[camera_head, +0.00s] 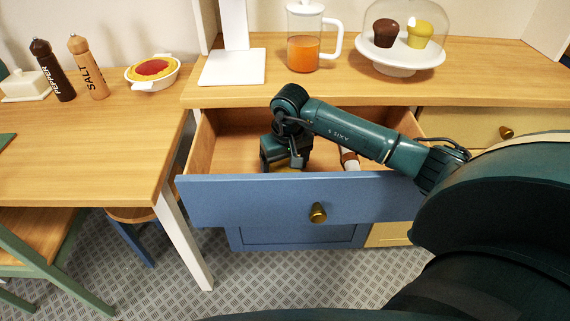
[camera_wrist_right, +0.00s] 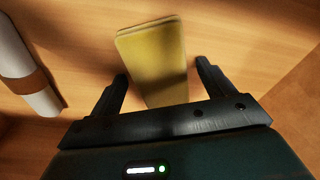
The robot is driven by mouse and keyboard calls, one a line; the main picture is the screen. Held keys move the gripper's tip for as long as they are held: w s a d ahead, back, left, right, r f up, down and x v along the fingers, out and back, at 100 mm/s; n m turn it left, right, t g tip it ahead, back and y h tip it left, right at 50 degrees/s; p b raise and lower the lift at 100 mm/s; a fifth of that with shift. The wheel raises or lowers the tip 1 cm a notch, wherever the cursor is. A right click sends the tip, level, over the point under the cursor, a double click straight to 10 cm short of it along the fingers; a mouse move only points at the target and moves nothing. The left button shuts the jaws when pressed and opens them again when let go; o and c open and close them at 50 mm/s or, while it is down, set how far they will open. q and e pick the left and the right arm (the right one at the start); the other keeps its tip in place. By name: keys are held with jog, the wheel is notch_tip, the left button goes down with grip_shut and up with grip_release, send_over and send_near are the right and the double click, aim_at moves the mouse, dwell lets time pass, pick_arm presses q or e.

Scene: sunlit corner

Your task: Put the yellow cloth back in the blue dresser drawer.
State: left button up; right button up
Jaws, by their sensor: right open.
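The blue dresser drawer (camera_head: 245,199) is pulled open, with a brass knob on its front. My right arm reaches over it, and my right gripper (camera_head: 284,165) is down inside the drawer. In the right wrist view the folded yellow cloth (camera_wrist_right: 155,60) lies on the wooden drawer floor. The open fingers of the right gripper (camera_wrist_right: 162,88) are on either side of the cloth's near part, with gaps to it. In the head view the cloth is mostly hidden behind the gripper and the drawer front. My left gripper is out of view.
A white roll with a brown band (camera_wrist_right: 28,75) lies in the drawer, left of the cloth in the wrist view. The dresser top (camera_head: 350,83) above holds a juice pitcher (camera_head: 304,50) and a domed cake stand (camera_head: 400,57). A table (camera_head: 90,150) stands at left.

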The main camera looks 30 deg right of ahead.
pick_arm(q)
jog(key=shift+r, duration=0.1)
pick_arm(e)
jog(key=shift+r, duration=0.1)
jog(key=shift+r, duration=0.25)
pick_arm(q)
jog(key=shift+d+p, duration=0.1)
jog(key=shift+p, duration=0.6)
pick_arm(e)
notch_tip(320, 180, up, 12)
jog(key=s, duration=0.1)
jog(key=shift+s+f, duration=0.2)
jog(key=shift+f, duration=0.05)
jog(key=shift+a, duration=0.1)
